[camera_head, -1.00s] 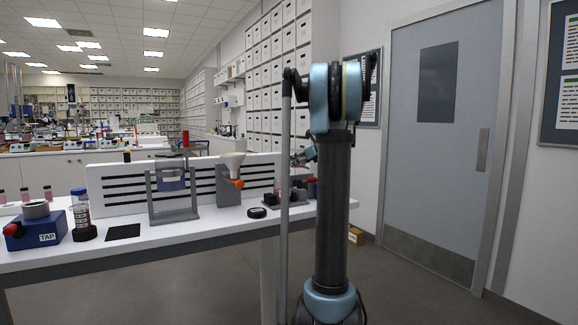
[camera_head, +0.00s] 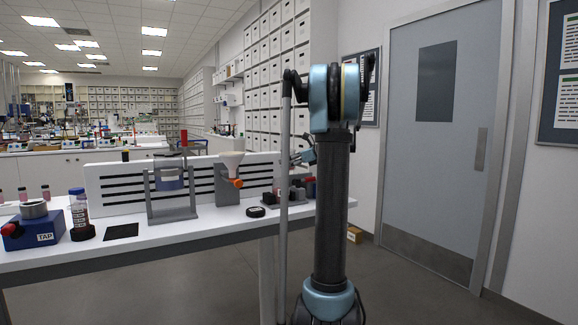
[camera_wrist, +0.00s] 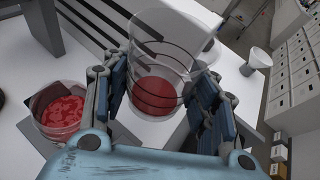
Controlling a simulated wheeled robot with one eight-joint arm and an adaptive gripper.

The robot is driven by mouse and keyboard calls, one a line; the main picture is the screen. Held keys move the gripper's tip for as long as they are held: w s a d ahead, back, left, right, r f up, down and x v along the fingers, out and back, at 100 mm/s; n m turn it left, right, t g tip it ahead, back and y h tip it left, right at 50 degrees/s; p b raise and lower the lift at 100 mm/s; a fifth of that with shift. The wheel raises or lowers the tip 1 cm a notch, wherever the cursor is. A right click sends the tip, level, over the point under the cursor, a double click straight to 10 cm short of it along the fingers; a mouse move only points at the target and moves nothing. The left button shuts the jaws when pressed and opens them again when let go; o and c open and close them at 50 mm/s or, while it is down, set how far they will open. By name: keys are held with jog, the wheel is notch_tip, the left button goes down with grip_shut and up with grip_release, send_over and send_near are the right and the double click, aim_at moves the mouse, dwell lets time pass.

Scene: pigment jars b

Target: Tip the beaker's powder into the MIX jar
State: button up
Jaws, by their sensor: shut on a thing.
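My gripper (camera_wrist: 163,84) is shut on a clear beaker (camera_wrist: 160,40) in the wrist view, with a finger pad on each side of it. Red powder (camera_wrist: 154,95) shows at the beaker's lower end. An open clear jar (camera_wrist: 37,121) with red contents stands to the left of the gripper, apart from the beaker. I can read no MIX label on it, so I cannot tell whether it is the MIX jar. In the head view my gripper (camera_head: 303,150) is small, beyond my arm column at the bench's right end, and the beaker cannot be made out there.
The white bench (camera_head: 190,228) holds a funnel on a grey stand (camera_head: 229,190), a metal frame (camera_head: 171,195), a black puck (camera_head: 256,212) and a blue TAP device (camera_head: 35,228). Dark and red items (camera_head: 298,190) stand near my arm. A white cup-shaped thing (camera_wrist: 258,60) shows at upper right.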

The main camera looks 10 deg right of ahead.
aim_at(288, 154)
jog(key=shift+f, duration=0.15)
jog(key=shift+s+a+f+n+t, duration=0.15)
jog(key=shift+f+n+t, duration=0.1)
jog(key=shift+f, duration=0.55)
jog(key=shift+s+d+f+n+t, duration=0.15)
jog(key=shift+f+n, duration=0.1)
jog(key=shift+f, duration=0.55)
jog(key=r+n+t, duration=0.1)
jog(key=s+a+n, duration=0.1)
jog(key=n, duration=0.1)
jog(key=shift+s+r+t, duration=0.1)
jog(key=shift+r+t, duration=0.3)
jog(key=r+n+t, duration=0.2)
jog(key=n, duration=0.1)
jog(key=shift+w+d+r+n, duration=0.15)
jog(key=shift+w+n, duration=0.05)
jog(key=shift+n, duration=0.1)
notch_tip(288, 154, up, 2)
jog(key=n+t, duration=0.1)
jog(key=n, duration=0.2)
jog(key=shift+n+y, duration=0.3)
jog(key=shift+y, duration=0.1)
jog(key=shift+s+a+r+n+t+y, duration=0.1)
jog(key=shift+s+r+n+t+y, duration=0.2)
jog(key=shift+n, duration=0.45)
jog(key=shift+s+a+r+n+t+y, duration=0.1)
jog(key=shift+r+n+t+y, duration=0.1)
jog(key=shift+r+n+y, duration=0.4)
jog(key=shift+f+n, duration=0.15)
jog(key=shift+n, duration=0.1)
